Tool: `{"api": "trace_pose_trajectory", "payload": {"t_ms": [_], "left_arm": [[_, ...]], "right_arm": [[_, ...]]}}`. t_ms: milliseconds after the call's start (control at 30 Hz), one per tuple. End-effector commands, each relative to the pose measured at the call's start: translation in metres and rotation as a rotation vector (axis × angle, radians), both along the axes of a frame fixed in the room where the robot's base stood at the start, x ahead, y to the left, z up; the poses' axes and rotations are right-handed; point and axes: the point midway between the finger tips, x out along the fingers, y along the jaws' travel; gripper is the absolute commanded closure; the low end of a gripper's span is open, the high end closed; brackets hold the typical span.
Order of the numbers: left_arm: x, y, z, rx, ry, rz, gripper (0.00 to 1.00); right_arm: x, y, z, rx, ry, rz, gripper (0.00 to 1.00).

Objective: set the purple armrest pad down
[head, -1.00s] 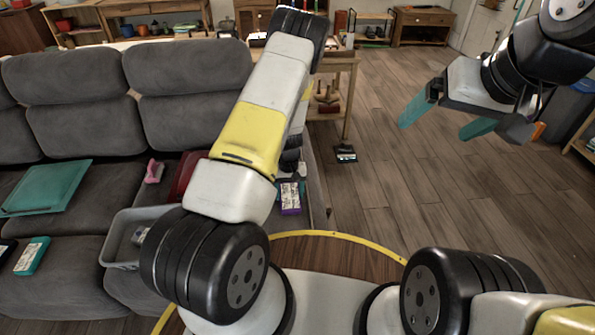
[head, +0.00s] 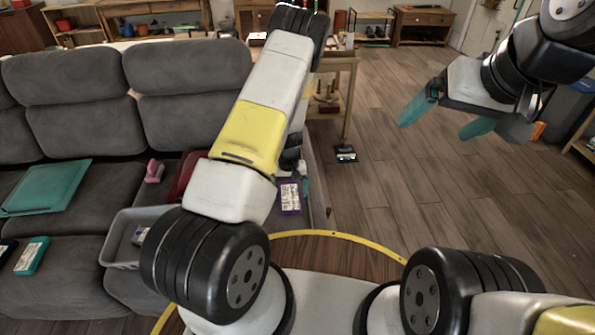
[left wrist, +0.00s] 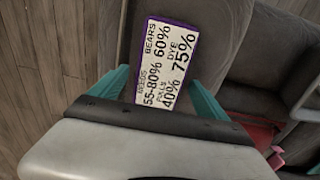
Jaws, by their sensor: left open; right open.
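The purple armrest pad (head: 290,198), a flat purple piece with a white printed label, is at the sofa's right arm, label up. It also shows in the left wrist view (left wrist: 168,60), over the grey armrest, between the two teal fingers. My left gripper (left wrist: 160,95) is open, with a finger on each side of the pad and apparent gaps. In the head view my own arm hides most of this gripper. Whether the pad lies fully flat is hard to tell. My right gripper (head: 447,120) is open and empty over the floor at the right.
The grey sofa (head: 75,130) holds a teal folder-like panel (head: 45,187), a grey bin (head: 120,250), a pink item (head: 154,171), a red item (head: 187,175) and a teal box (head: 31,256). A wooden table (head: 345,85) stands behind the armrest. The wooden floor at right is mostly clear.

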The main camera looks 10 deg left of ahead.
Motion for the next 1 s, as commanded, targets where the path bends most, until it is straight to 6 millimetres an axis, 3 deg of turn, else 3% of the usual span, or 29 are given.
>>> {"api": "trace_pose_trajectory", "payload": {"t_ms": [300, 667, 733, 867, 1000], "left_arm": [[0.001, -0.001, 0.069, -0.001, -0.003, 0.000, 0.14], [0.000, -0.001, 0.114, -0.009, -0.006, 0.002, 0.14], [0.000, -0.005, 0.130, -0.030, -0.017, 0.002, 0.14], [-0.004, -0.017, 0.183, -0.099, -0.061, -0.007, 0.14], [-0.021, -0.029, 0.257, -0.182, -0.125, -0.037, 0.14]], "right_arm": [[0.000, 0.000, 0.000, 0.000, 0.000, 0.000, 0.10], [0.000, 0.000, 0.000, 0.000, 0.000, 0.000, 0.10], [0.000, 0.000, 0.000, 0.000, 0.000, 0.000, 0.10], [0.000, 0.000, 0.000, 0.000, 0.000, 0.000, 0.10], [0.000, 0.000, 0.000, 0.000, 0.000, 0.000, 0.10]]}}
